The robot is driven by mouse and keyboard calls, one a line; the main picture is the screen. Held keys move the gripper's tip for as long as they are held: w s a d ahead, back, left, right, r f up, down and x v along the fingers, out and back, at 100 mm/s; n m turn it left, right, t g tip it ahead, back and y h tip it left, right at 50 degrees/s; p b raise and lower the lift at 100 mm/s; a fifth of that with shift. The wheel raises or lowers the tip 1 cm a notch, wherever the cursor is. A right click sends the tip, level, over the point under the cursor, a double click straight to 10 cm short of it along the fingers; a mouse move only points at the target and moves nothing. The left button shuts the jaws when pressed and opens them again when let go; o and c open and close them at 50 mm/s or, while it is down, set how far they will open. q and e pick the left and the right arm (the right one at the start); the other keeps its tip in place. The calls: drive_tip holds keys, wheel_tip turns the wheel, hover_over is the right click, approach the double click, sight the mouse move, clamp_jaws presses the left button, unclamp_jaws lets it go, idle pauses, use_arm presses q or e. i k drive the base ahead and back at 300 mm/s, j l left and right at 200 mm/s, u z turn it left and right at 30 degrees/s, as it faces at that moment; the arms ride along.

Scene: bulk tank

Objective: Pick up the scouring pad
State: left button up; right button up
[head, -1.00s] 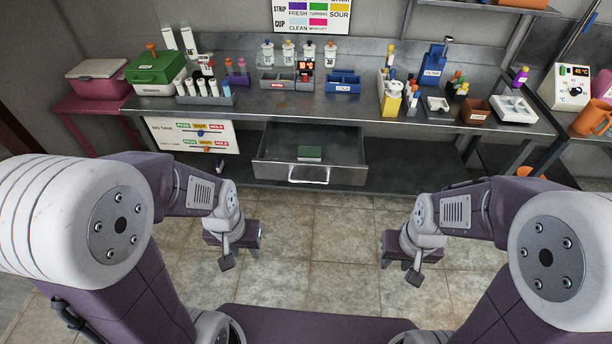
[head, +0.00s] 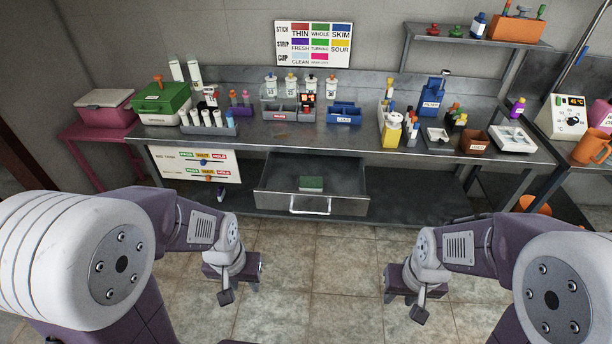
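A green pad (head: 312,183), which looks like the scouring pad, lies flat in the open metal drawer (head: 345,200) under the bench. My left gripper (head: 229,284) hangs over the floor, in front of and left of the drawer. My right gripper (head: 412,298) hangs over the floor, in front of and right of the drawer. Both are well apart from the pad. Their fingers are small and seen from behind, so I cannot tell whether they are open or shut.
The steel bench (head: 310,137) above the drawer carries a green box (head: 163,101), a blue tray (head: 344,114), vials and other containers. The drawer handle (head: 309,209) faces me. A pink stand (head: 92,135) is at the left. The tiled floor (head: 315,255) before the drawer is clear.

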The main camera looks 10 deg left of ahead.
sight(307, 184)
drive_tip(key=i+l+u, duration=0.1)
drive_tip(key=i+l, duration=0.2)
drive_tip(key=i+l+u, duration=0.1)
drive_tip(key=i+l, duration=0.4)
drive_tip(key=l, duration=0.25)
drive_tip(key=i+l+u, duration=0.25)
drive_tip(key=i+l, duration=0.25)
drive_tip(key=l, duration=0.25)
drive_tip(key=i+l+u, duration=0.1)
drive_tip(key=l, duration=0.3)
drive_tip(key=i, duration=0.1)
